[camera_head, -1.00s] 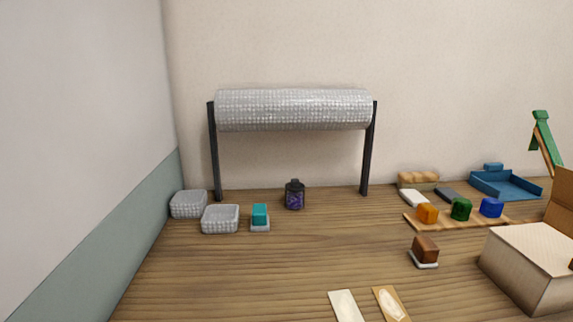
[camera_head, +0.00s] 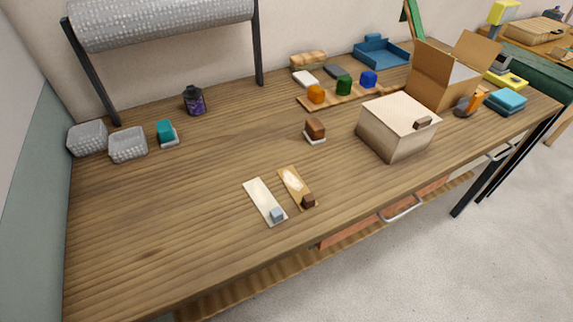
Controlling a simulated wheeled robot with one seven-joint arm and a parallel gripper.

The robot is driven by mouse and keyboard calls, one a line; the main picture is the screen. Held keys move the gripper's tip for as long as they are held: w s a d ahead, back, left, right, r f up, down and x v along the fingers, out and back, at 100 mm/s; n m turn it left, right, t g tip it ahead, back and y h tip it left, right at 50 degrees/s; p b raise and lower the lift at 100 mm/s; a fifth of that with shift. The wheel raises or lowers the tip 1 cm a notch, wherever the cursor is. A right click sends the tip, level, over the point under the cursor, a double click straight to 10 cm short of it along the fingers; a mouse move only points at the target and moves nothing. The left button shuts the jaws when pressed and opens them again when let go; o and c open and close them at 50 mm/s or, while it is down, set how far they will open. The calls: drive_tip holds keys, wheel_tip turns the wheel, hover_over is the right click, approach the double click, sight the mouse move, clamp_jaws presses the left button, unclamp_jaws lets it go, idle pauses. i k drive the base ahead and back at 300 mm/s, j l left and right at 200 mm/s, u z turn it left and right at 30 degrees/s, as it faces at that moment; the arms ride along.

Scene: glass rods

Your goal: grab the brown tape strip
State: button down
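A tan-brown strip (camera_head: 291,181) with a pale patch lies on the wooden table (camera_head: 220,235), near the front edge, and has a small dark brown block (camera_head: 308,201) at its front end. A cream strip (camera_head: 260,197) with a small grey-blue block (camera_head: 277,215) at its front end lies just left of it. Farther back, a brown block (camera_head: 315,128) sits on a small white base (camera_head: 315,139). I cannot tell which of the brown items is the tape strip. My gripper is not in view.
A lidded cream box (camera_head: 390,135) stands right of the strips, with an open cardboard box (camera_head: 437,85) behind it. A board (camera_head: 328,98) holds orange, green and blue blocks. Two grey baskets (camera_head: 127,147) stand at the left. The table around and left of the strips is clear.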

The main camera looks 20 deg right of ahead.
sight(297, 188)
drive_tip(key=l+u, duration=0.25)
drive_tip(key=u, duration=0.15)
drive_tip(key=l+u, duration=0.25)
drive_tip(key=u, duration=0.15)
drive_tip(key=l+u, duration=0.4)
drive_tip(key=i+j, duration=0.05)
drive_tip(key=j, duration=0.05)
